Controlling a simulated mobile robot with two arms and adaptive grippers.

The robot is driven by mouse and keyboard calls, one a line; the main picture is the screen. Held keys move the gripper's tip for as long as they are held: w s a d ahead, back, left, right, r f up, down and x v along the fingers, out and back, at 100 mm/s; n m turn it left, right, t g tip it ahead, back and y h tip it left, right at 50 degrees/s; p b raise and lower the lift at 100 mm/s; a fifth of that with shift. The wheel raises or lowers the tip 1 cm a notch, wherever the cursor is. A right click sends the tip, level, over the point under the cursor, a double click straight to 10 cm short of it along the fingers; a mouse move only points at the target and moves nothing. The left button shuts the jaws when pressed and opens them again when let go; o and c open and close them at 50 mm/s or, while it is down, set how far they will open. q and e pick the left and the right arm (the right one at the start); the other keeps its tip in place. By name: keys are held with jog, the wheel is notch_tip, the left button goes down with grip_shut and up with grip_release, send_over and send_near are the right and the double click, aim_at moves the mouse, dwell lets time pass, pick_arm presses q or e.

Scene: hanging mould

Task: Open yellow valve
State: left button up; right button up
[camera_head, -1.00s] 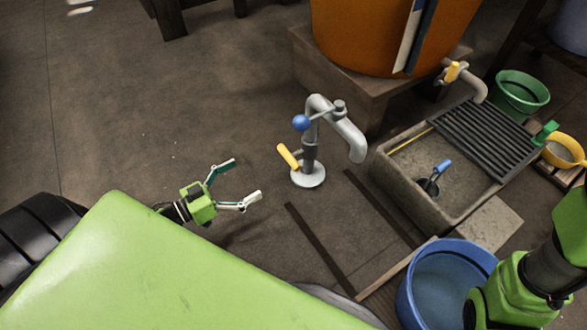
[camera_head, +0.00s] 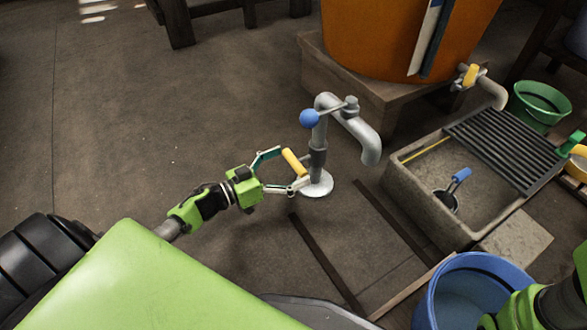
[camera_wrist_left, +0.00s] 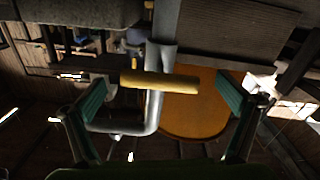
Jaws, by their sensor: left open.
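The yellow valve handle (camera_head: 294,162) is a short bar on the side of a grey standing pipe tap (camera_head: 318,135) with a round white base. A blue ball (camera_head: 309,118) is on a lever at the top of the tap. My left gripper (camera_head: 292,168) is open at the handle, with its fingers on either side of it. In the left wrist view the yellow handle (camera_wrist_left: 160,82) lies crosswise between the two open fingers (camera_wrist_left: 163,105), with gaps at both ends. My right arm (camera_head: 545,305) shows at the lower right; its fingers are out of view.
A stone sink (camera_head: 405,190) with a dark grating (camera_head: 505,145) stands right of the tap. A blue bucket (camera_head: 440,300) is at the lower right. An orange vat (camera_head: 370,45) on a block stands behind. Floor to the left is clear.

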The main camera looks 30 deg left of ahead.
pick_arm(q)
jog(key=shift+w+d, duration=0.25)
jog(key=shift+w, duration=0.1)
jog(key=shift+c, duration=0.4)
jog(key=c, duration=1)
